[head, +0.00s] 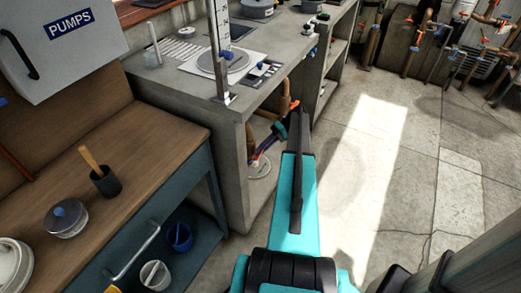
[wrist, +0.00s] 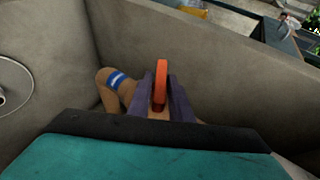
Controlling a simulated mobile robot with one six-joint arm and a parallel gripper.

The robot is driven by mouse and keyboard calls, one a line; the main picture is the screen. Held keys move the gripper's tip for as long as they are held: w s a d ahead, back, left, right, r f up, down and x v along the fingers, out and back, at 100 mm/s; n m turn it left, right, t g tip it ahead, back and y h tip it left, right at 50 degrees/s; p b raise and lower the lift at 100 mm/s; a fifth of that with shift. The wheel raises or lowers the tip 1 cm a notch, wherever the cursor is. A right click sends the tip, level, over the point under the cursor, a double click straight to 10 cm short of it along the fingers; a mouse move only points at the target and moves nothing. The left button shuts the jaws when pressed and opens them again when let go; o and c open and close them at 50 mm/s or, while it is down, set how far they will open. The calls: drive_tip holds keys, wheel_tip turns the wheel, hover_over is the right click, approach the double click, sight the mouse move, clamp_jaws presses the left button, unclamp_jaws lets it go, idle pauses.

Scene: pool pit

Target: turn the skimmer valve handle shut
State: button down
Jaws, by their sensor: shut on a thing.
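An orange-red valve handle (wrist: 161,70) stands up in the middle of the wrist view. My gripper (wrist: 160,95) has one dark purple-grey finger on each side of it and is shut on it. A copper-coloured pipe (wrist: 105,90) with a blue and white band (wrist: 116,78) curves beside the left finger. The valve body below the handle is mostly hidden by the fingers and my wrist. In the head view my teal arm reaches to the opening under the concrete counter (head: 232,108), where copper pipes (head: 262,128) show; the grip itself is too small to make out there.
Concrete walls (wrist: 215,70) close in around the pipe. A round grey disc (wrist: 12,82) is at the left of the wrist view. In the head view a wooden bench (head: 140,140) with a black cup (head: 105,181) stands left. Open floor (head: 350,180) lies right.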

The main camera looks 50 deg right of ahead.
idle(0.4)
drive_tip(key=c, duration=1.7)
unclamp_jaws()
drive_tip(key=shift+r, duration=0.1)
wheel_tip(320, 180, up, 4)
drive_tip(key=p, duration=0.3)
drive_tip(key=shift+f+p, duration=0.25)
drive_tip(key=shift+p, duration=0.15)
drive_tip(key=shift+s+a+r, duration=0.1)
drive_tip(key=shift+s, duration=0.05)
drive_tip(key=o, duration=0.8)
drive_tip(key=s+a, duration=0.3)
drive_tip(key=shift+s+r, duration=0.15)
drive_tip(key=shift+s, duration=0.05)
drive_tip(key=shift+c, duration=0.2)
drive_tip(key=shift+s+a+r, duration=0.15)
drive_tip(key=shift+s+a, duration=0.65)
drive_tip(key=shift+s, duration=0.2)
drive_tip(key=c, duration=0.8)
drive_tip(key=shift+s+a+r, duration=0.15)
drive_tip(key=shift+s+a, duration=1.25)
drive_tip(key=shift+s, duration=0.25)
drive_tip(key=shift+s+a+r, duration=0.1)
drive_tip(key=shift+s+a, duration=1.3)
drive_tip(key=shift+s, duration=0.25)
